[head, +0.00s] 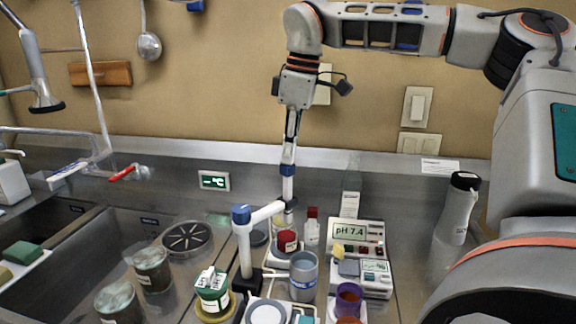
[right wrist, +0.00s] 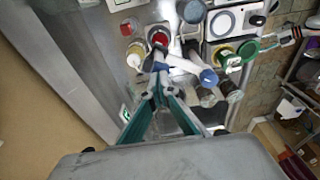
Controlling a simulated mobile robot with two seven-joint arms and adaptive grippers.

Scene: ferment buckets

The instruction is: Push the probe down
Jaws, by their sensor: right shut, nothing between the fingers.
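The probe (head: 288,188) is a slim upright white rod with a blue cap, held at the end of the white arm of a blue-topped stand (head: 242,240). Its lower end is hard to make out near a small red container (head: 287,238). My right gripper (head: 290,158) points straight down above the blue cap, shut and empty. Its tips are at or just above the cap; I cannot tell if they touch. My left gripper is not in view.
A meter reading pH 7.4 (head: 352,232), a grey-blue cup (head: 303,275) and a green-topped jar (head: 212,288) crowd around the stand. A white bottle (head: 458,208) stands at right. Jars (head: 152,268) and a sink (head: 60,225) are at left. The wall is close behind.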

